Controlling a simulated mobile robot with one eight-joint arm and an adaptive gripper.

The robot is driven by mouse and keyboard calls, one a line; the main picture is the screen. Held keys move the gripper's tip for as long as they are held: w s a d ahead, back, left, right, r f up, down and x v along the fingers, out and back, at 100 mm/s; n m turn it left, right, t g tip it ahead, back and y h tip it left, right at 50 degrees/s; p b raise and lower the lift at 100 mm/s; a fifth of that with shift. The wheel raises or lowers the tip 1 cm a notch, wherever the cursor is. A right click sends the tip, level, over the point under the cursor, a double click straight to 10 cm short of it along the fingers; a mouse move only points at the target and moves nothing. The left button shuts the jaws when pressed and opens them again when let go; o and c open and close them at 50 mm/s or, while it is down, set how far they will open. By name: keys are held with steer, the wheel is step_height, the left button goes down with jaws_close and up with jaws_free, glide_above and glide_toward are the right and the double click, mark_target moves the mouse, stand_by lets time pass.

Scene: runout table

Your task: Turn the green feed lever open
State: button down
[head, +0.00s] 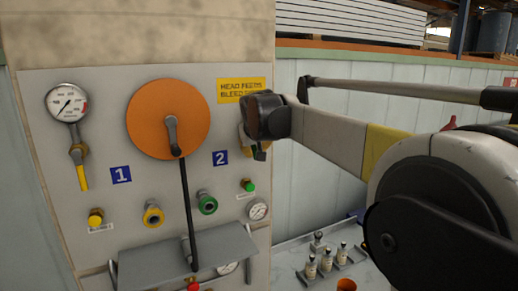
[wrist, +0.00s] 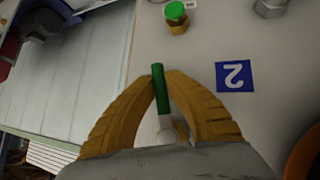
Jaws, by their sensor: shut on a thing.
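The green feed lever (wrist: 160,88) shows in the wrist view as a green grip on a pale metal stem. It lies between the yellow fingers of my gripper (wrist: 162,76), which are closed on it. Its green end points toward the brass fitting with a green cap (wrist: 176,14). The lower stem and pivot are partly hidden by my gripper. In the head view my gripper (head: 254,150) is against the panel, right of the blue number 2 plate (head: 220,158). The lever is hidden there behind the gripper and wrist.
The panel (head: 60,230) also carries an orange disc (head: 150,118) with a long dark handle, a gauge (head: 67,102) with a yellow lever (head: 82,176), and a green-ringed port (head: 207,203). A grey shelf (head: 170,264) juts out below. Small bottles (head: 326,263) stand at lower right.

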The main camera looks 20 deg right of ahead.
steer(key=shift+a+f+m+y, duration=0.15)
steer(key=shift+a+m+y, duration=0.4)
steer(key=shift+y, duration=0.25)
steer(key=shift+a, duration=0.1)
steer(key=c, duration=1.4)
jaws_free()
steer(key=shift+w, duration=0.1)
steer(key=v, duration=1.2)
